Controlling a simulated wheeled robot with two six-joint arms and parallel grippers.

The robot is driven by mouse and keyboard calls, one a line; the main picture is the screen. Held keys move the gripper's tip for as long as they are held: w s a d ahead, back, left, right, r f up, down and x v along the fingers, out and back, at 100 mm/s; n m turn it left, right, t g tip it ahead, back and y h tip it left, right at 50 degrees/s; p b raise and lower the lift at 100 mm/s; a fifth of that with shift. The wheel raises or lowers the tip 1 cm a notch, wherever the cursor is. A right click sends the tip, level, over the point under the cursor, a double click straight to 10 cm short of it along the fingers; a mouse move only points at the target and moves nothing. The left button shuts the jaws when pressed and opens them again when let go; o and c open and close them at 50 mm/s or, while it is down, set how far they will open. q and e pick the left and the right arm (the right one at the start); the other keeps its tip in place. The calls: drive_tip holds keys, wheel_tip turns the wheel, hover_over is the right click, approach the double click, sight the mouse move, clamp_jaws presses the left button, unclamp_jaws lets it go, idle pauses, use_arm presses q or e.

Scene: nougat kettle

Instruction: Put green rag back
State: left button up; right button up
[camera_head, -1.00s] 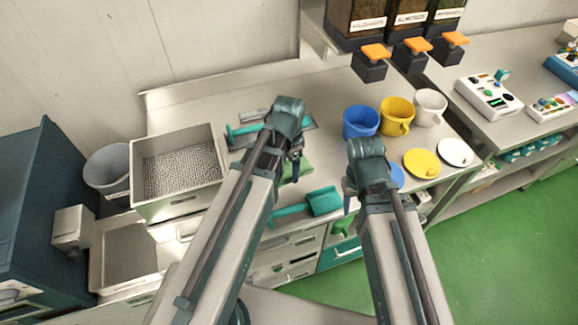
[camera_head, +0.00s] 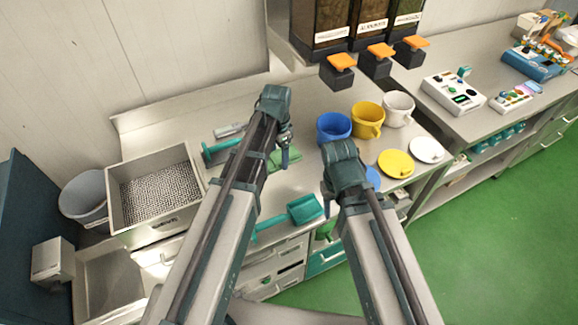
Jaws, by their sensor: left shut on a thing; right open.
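The green rag (camera_head: 288,158) shows as a flat green patch at the middle of the steel counter (camera_head: 322,92). My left gripper (camera_head: 285,158) is over it, shut on the rag. The arm hides part of the rag, and I cannot tell whether it is lifted off the counter. My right gripper (camera_head: 327,196) is open, near the counter's front edge, beside a teal scoop (camera_head: 305,208). Its fingers are partly hidden by its own wrist.
Blue (camera_head: 333,128), yellow (camera_head: 368,120) and white (camera_head: 398,108) mugs stand to the right, with yellow (camera_head: 396,163) and white (camera_head: 427,150) saucers in front. Dispensers (camera_head: 340,70) hang above. A perforated-bottom steel basin (camera_head: 155,222) is left. Another green cloth-like thing (camera_head: 326,230) shows below the front edge.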

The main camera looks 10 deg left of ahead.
use_arm(q)
drive_tip(key=w+d, duration=0.2)
drive_tip(key=w, duration=0.6)
drive_tip(key=shift+m, duration=0.3)
drive_tip(key=f+b, duration=0.4)
drive_tip(key=b, duration=0.1)
drive_tip(key=f+b, duration=0.4)
drive_tip(key=f, duration=0.1)
drive_tip(key=shift+s+d+f+b, duration=0.15)
drive_tip(key=shift+s+f+b, duration=0.05)
drive_tip(key=shift+b, duration=0.15)
drive_tip(key=shift+f, duration=0.2)
drive_tip(key=o, duration=1)
drive_tip(key=shift+r, duration=0.1)
wheel_tip(320, 180, up, 12)
drive_tip(key=p, duration=1.2)
drive_tip(key=shift+r, duration=0.15)
